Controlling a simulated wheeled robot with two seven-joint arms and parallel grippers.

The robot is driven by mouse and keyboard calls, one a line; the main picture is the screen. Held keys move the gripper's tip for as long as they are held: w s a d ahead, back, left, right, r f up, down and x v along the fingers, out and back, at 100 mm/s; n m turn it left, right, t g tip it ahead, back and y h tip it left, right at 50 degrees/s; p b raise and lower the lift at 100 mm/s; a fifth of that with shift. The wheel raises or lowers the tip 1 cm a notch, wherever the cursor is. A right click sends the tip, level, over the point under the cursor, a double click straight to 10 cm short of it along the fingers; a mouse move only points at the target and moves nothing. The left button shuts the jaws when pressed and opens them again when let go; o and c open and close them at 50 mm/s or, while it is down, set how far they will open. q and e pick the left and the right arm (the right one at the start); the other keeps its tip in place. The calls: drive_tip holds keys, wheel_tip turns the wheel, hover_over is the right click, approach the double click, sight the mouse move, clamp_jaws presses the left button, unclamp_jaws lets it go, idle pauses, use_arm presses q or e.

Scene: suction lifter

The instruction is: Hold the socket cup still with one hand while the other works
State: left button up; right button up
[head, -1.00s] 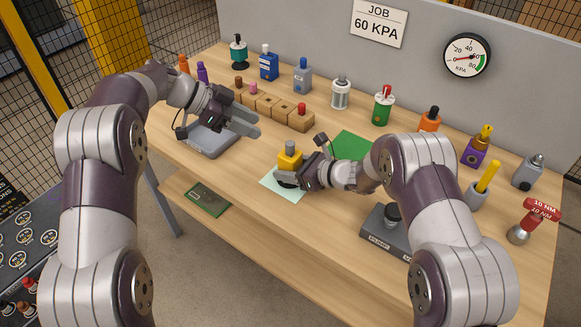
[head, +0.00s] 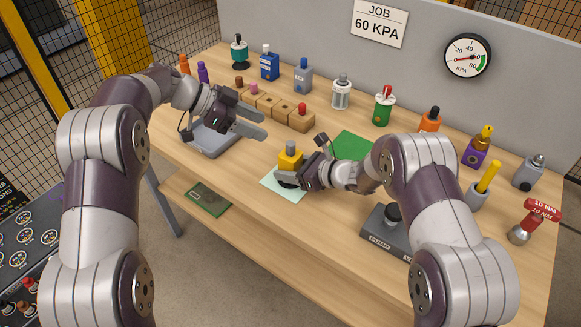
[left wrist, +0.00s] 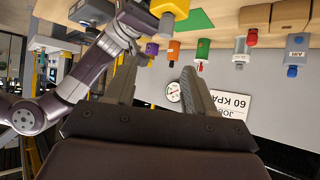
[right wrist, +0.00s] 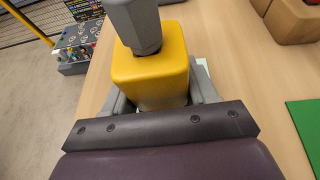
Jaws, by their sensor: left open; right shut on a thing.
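A yellow block-shaped tool body (head: 290,160) with a grey top post (head: 291,147) and a dark round base stands upright on a pale mat (head: 272,186). My right gripper (head: 292,177) is shut on this yellow body low down. In the right wrist view the yellow body (right wrist: 152,80) sits between the fingers, with the grey post (right wrist: 136,24) above. I cannot tell for sure which part is the socket cup. My left gripper (head: 260,122) is open and empty, above and left of the yellow body; its spread fingers also show in the left wrist view (left wrist: 158,70).
A grey tray (head: 213,143) lies under the left gripper. A wooden holder row (head: 283,108) and several bottles stand behind. A green mat (head: 350,146) lies right of the yellow body, and a grey stand (head: 385,236) with a black knob is nearer. The gauge (head: 467,56) hangs on the back panel.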

use_arm(q)
drive_tip(key=s+d+r+n+t+h, duration=0.1)
drive_tip(key=s+d+n+t+h, duration=0.1)
drive_tip(key=d+h, duration=0.35)
drive_tip(key=s+d+r+n+t+h, duration=0.1)
drive_tip(key=s+d+r+t+h, duration=0.15)
drive_tip(key=d, duration=0.55)
drive_tip(key=n+t+y, duration=1)
drive_tip(key=t+y, duration=0.1)
drive_tip(key=y, duration=0.2)
approach(289, 147)
drive_tip(key=x, duration=1.1)
drive_tip(key=shift+w+f, duration=0.1)
